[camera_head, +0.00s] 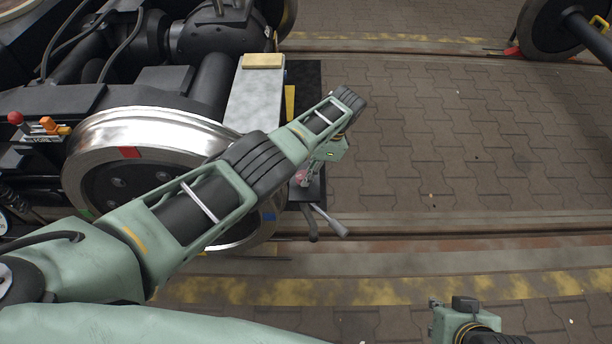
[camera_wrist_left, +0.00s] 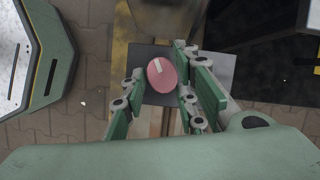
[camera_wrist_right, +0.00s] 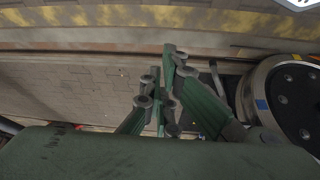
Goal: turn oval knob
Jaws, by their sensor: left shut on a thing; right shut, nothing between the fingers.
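The oval knob (camera_wrist_left: 161,76) is pinkish red with a pale mark on its face. It sits on a dark plate (camera_wrist_left: 215,70) in the left wrist view. My left gripper (camera_wrist_left: 160,85) is shut on the knob, one green finger on each side of it. In the head view a small part of the knob (camera_head: 300,177) shows beside my left arm, which hides most of that gripper. My right gripper (camera_wrist_right: 165,75) is shut and empty in the right wrist view, over paving and rail, away from the knob.
A large steel wheel (camera_head: 150,130) with a red mark stands left of the knob. A grey lever (camera_head: 328,220) sticks out just below the plate. A red knob and orange handle (camera_head: 48,124) are at far left. The paving (camera_head: 470,140) on the right is clear.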

